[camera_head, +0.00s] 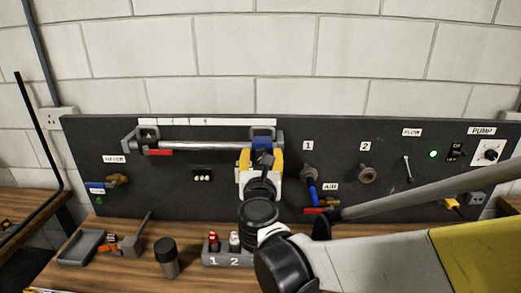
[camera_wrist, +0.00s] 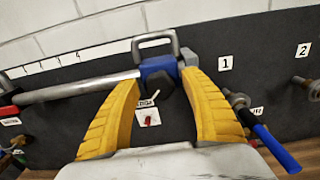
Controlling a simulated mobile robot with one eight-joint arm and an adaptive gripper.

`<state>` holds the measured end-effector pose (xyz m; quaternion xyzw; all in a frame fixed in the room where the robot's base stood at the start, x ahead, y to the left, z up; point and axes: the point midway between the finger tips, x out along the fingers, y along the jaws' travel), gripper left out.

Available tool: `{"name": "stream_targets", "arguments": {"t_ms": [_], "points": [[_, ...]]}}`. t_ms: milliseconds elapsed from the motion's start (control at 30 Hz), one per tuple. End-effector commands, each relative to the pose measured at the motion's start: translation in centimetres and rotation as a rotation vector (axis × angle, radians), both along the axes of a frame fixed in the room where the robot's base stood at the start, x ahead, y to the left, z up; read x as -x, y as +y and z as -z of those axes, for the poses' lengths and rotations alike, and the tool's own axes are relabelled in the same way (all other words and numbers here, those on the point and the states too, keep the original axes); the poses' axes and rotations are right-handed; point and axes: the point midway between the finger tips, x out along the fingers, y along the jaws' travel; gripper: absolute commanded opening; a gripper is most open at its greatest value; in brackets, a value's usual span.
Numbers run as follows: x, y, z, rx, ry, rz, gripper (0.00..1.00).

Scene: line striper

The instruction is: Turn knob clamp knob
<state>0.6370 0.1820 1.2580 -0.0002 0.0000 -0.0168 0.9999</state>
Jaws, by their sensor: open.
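A blue clamp block (camera_wrist: 161,69) sits on the right end of a grey rail (camera_wrist: 75,89), beneath a grey loop handle (camera_wrist: 155,41). A dark, knob-like part (camera_wrist: 158,86) shows on the block's lower front; I cannot tell its exact shape. My gripper (camera_wrist: 163,75) is open, its yellow fingers on either side of the block's front, with nothing gripped. I cannot tell whether a finger touches it. In the head view my gripper (camera_head: 262,160) is in front of the rail's right end and hides most of the block.
A blue-handled valve (camera_head: 312,190) stands close right of my gripper, under label 1. A second fitting (camera_head: 367,174) is under label 2. On the bench are a numbered holder (camera_head: 222,259), a dark cylinder (camera_head: 167,257) and a grey tray (camera_head: 81,247).

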Motion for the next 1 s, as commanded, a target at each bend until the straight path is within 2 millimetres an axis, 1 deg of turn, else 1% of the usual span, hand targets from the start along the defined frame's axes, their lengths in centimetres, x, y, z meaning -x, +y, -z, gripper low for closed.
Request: {"name": "stream_targets", "arguments": {"t_ms": [100,133,167,200,267,300,667,867,1000], "points": [[0.02,-0.01,-0.01,0.0,0.0,0.0,0.54],[0.03,-0.01,-0.01,0.0,0.0,0.0,0.52],[0.03,-0.01,-0.01,0.0,0.0,0.0,0.43],[0.04,-0.01,-0.01,0.0,0.0,0.0,0.31],[0.04,-0.01,-0.01,0.0,0.0,0.0,0.12],[0.04,-0.02,-0.01,0.0,0.0,0.0,0.0],[0.06,-0.01,0.0,-0.039,-0.001,0.0,0.0],[0.07,0.01,0.0,-0.146,-0.005,0.0,0.0],[0.07,0.02,0.0,-0.26,-0.009,0.0,0.0]]}}
